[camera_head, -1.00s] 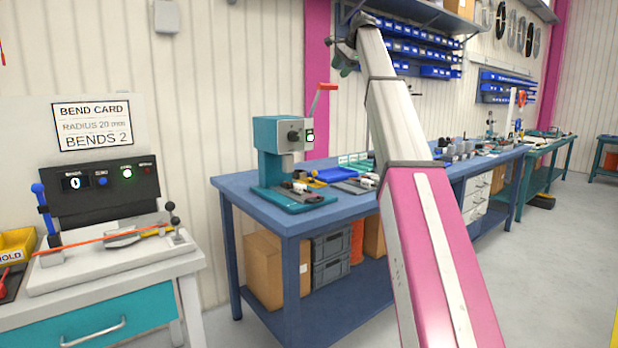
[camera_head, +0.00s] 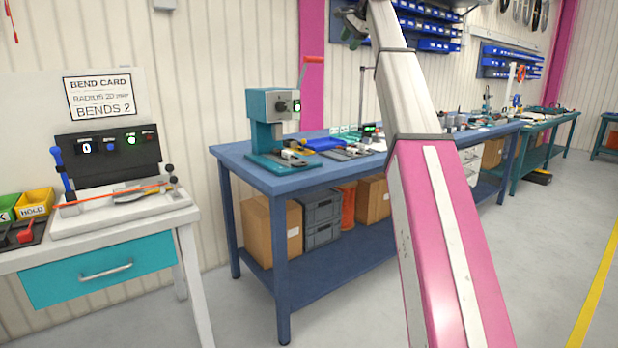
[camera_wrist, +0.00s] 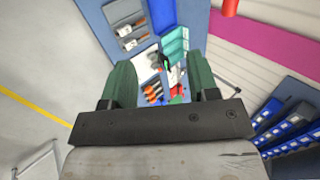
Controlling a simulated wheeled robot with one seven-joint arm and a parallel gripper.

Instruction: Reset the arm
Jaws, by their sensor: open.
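My arm reaches up and away through the middle of the head view. My gripper (camera_head: 352,20) shows only in part at the top edge there, above the blue workbench (camera_head: 335,240). In the wrist view my gripper (camera_wrist: 165,85) has its two dark green fingers spread apart. Nothing is held between them. Far beyond the fingers, the wrist view shows a bench top with small tools and parts, out of reach of the fingertips.
A teal press (camera_head: 272,130) with a red lever stands on the blue workbench. A bending station (camera_head: 120,205) with a "BENDS 2" card (camera_head: 100,95) is at left. Blue bins (camera_head: 425,30) hang on the wall near my arm. Floor is clear at right.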

